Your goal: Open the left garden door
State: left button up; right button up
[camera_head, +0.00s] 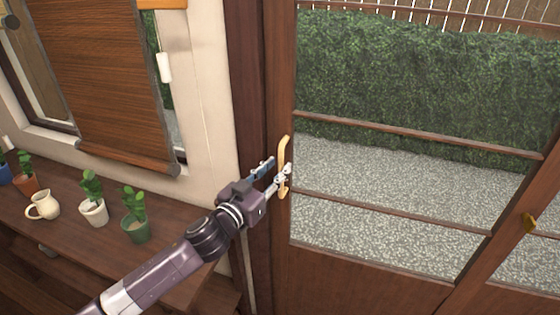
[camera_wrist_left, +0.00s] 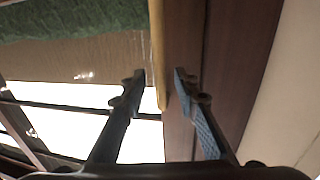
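The left garden door (camera_head: 390,272) is a brown wooden frame with glass panes, and it looks closed. Its pale gold upright handle (camera_head: 285,148) is on its left stile. My left gripper (camera_head: 272,172) is at the lower half of the handle, with its fingers apart. In the left wrist view the handle (camera_wrist_left: 157,45) runs between the two open fingertips (camera_wrist_left: 160,78), with a gap visible on each side. I cannot tell how deep the handle sits between the fingers. My right gripper is not in view.
Left of the door are a cream wall (camera_head: 205,90) and a wooden shelf (camera_head: 75,222) holding a cream jug (camera_head: 44,206) and several potted plants, one in a green pot (camera_head: 136,230). Beyond the glass are gravel and a hedge.

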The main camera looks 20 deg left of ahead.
pick_arm(q)
jog(key=shift+x, duration=1.5)
grip_shut()
